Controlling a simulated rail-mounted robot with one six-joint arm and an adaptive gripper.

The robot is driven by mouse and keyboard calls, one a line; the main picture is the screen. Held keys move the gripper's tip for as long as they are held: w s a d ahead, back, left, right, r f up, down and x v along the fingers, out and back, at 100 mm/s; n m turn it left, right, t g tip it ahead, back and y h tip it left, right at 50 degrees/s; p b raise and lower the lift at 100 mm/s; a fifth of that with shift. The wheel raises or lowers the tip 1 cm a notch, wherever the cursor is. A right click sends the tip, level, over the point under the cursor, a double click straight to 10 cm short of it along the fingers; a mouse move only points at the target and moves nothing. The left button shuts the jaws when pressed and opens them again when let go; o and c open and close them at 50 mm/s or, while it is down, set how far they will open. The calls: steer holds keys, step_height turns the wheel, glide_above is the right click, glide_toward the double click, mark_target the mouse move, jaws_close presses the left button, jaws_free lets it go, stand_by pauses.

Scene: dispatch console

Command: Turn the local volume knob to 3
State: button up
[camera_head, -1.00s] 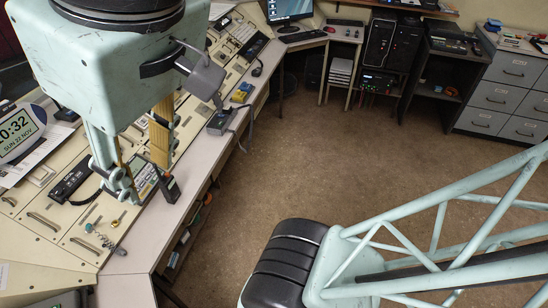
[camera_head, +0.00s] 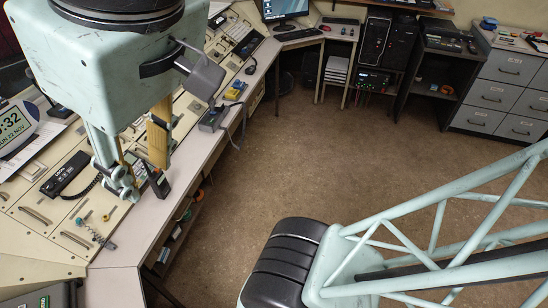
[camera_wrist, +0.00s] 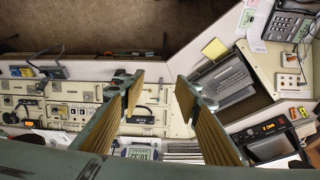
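My gripper (camera_head: 140,172) hangs above the sloping console (camera_head: 45,250) at the left of the head view. In the wrist view, its two wood-padded fingers (camera_wrist: 159,85) stand wide apart with nothing between them. Cream control panels (camera_wrist: 70,115) with small knobs and switches show left of the fingers in the wrist view. The knobs are too small to read, and I cannot tell which is the local volume knob. My fingers also hide part of the console in the head view.
A black handset (camera_head: 65,175) and a digital clock (camera_head: 15,125) lie left of my gripper. A handheld radio (camera_head: 158,180) stands close beside the fingers. A grey box (camera_head: 212,118) with a cable sits farther along the desk edge. The carpet (camera_head: 330,160) is clear.

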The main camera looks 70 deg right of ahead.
steer(key=shift+f, duration=0.1)
steer(key=w+d+f+n+t, duration=0.1)
steer(key=w+f+n, duration=0.15)
steer(key=w, duration=0.85)
steer(key=w+d+f+n+h+b, duration=0.15)
steer(key=w+n, duration=0.25)
steer(key=w, duration=0.6)
steer(key=w+d+f+n+t+p, duration=0.1)
steer(key=w+d+f+n, duration=0.15)
steer(key=w, duration=0.85)
steer(key=w+a+f+n+b, duration=0.1)
steer(key=w+f+n, duration=0.25)
steer(key=w, duration=0.25)
steer(key=w+a+f+n, duration=0.1)
steer(key=w+f+n, duration=0.1)
steer(key=w+f, duration=0.4)
steer(key=n+t+y, duration=0.1)
steer(key=n+y, duration=0.1)
steer(key=n, duration=0.3)
glide_toward(49, 186)
steer(key=shift+v, duration=2.45)
steer(key=shift+d+f+b, duration=0.15)
steer(key=shift+f+b, duration=0.1)
steer(key=shift+b, duration=0.05)
steer(key=shift+b+x, duration=1)
steer(key=shift+x, duration=5.7)
steer(key=shift+w+r, duration=0.1)
steer(key=shift+w, duration=0.05)
